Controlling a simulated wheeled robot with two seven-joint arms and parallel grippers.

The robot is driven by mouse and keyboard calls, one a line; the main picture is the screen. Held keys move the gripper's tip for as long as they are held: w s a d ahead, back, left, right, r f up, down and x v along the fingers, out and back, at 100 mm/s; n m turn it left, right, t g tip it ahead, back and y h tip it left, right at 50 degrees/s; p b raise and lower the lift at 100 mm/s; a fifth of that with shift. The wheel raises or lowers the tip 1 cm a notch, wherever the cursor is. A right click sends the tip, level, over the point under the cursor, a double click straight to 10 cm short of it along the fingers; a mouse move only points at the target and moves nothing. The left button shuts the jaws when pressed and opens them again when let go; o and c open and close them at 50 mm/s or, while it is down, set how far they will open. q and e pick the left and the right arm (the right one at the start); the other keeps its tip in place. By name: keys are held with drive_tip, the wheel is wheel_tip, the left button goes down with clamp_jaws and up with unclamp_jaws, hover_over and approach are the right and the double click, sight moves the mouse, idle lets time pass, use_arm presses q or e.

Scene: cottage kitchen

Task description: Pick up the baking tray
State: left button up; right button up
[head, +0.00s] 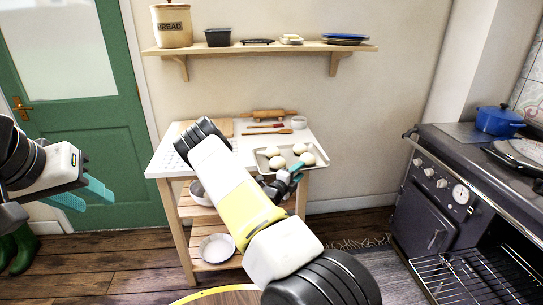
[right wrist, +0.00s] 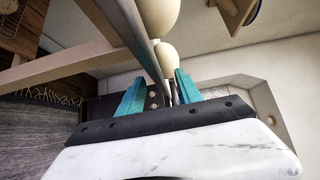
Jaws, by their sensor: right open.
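The grey baking tray (head: 291,157) lies on the right part of the white-topped wooden table and holds several pale dough balls (head: 300,148). My right gripper (head: 294,174) is at the tray's front edge, its teal fingers open. In the right wrist view, the tray's edge (right wrist: 142,45) runs toward the gap between the fingers (right wrist: 160,92), with dough balls (right wrist: 165,55) just beyond. I cannot tell whether a finger touches the tray. My left gripper (head: 84,194) is at the far left, away from the table, with its fingers apart and empty.
The white tabletop (head: 165,163) also holds a rolling pin (head: 268,114), wooden utensils (head: 272,131) and a small white dish (head: 299,122). My right arm hides part of it. A dark range cooker (head: 430,205) with an open rack (head: 470,280) stands at the right.

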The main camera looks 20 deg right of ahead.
clamp_jaws()
drive_tip(key=shift+r, duration=0.15)
idle(1.2)
